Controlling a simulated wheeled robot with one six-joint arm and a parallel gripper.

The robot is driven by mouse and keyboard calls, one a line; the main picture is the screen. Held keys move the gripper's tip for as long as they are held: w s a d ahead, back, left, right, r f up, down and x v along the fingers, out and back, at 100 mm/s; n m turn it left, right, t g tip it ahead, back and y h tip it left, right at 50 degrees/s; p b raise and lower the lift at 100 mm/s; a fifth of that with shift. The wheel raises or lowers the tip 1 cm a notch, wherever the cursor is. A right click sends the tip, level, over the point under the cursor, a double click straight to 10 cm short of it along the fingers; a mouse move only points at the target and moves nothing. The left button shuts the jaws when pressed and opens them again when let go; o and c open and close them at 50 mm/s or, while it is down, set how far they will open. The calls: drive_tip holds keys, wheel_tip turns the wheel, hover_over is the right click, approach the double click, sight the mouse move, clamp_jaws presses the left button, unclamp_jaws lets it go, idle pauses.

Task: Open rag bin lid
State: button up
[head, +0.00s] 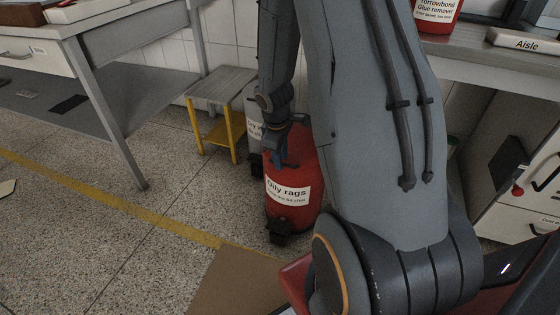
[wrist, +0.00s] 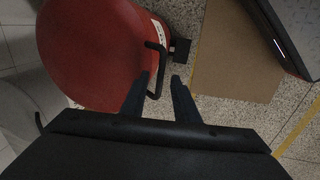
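The rag bin (head: 290,207) is a red round can with a white "Oily rags" label, standing on the floor in the middle of the head view. In the wrist view its red lid (wrist: 95,50) fills the upper left and looks closed. A dark bent handle (wrist: 157,68) sticks out at the lid's right edge. My gripper (wrist: 163,82) is open, its two fingers apart, with the handle's end between or just over the fingertips; I cannot tell if they touch it. In the head view my gripper (head: 280,150) is over the bin's top, partly hiding it.
A grey can (head: 254,122) stands just behind the bin. A step stool (head: 222,90) with yellow legs is behind to the left. A brown mat (head: 235,285) lies on the floor in front. A workbench (head: 490,72) is at the right.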

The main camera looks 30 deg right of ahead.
drive_tip(key=shift+f, duration=0.3)
clamp_jaws()
drive_tip(key=shift+r, duration=0.2)
